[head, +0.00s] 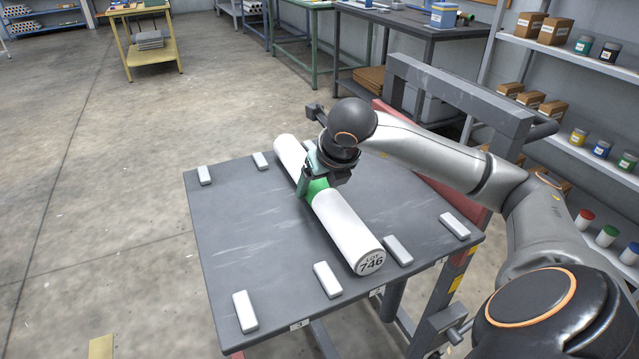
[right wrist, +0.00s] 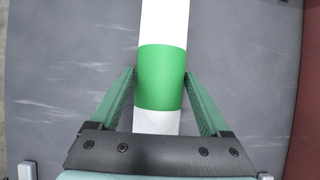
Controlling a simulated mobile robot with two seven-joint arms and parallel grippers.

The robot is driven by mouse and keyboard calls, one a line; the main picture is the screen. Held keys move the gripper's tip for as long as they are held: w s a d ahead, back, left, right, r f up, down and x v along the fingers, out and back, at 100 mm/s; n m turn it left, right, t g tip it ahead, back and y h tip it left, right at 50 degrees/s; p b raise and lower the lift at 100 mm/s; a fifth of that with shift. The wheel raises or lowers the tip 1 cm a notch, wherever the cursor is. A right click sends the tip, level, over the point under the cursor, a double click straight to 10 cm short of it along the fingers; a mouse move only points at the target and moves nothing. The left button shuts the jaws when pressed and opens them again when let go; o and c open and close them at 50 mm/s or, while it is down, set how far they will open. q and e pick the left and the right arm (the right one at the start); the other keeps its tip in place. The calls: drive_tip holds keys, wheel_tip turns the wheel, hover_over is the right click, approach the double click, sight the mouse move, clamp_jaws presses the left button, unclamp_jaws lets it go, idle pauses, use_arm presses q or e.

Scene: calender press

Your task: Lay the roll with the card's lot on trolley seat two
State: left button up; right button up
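A white roll (head: 340,222) with a green band lies lengthwise over the grey trolley top (head: 240,235). Its near end reads LOT 746. That end is between the two middle front blocks, in line with the edge label 2 (head: 377,292). I cannot tell whether the roll rests fully on the top. My right gripper (head: 312,185) is at the green band. In the right wrist view its fingers (right wrist: 160,75) stand either side of the band (right wrist: 161,78), very close to it; I cannot tell if they press on it. My left gripper and the card are not in view.
White blocks stand along the trolley's front edge, such as one (head: 327,279) left of the roll and one (head: 398,250) right of it. Label 3 (head: 298,325) marks the empty left seat. Shelves with jars (head: 590,140) stand at the right.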

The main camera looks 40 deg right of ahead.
drive_tip(key=shift+o, duration=1.4)
drive_tip(key=shift+r, duration=0.1)
drive_tip(key=p+v, duration=0.1)
drive_tip(key=v, duration=1.1)
drive_tip(key=shift+w+p, duration=0.1)
drive_tip(key=shift+p, duration=0.2)
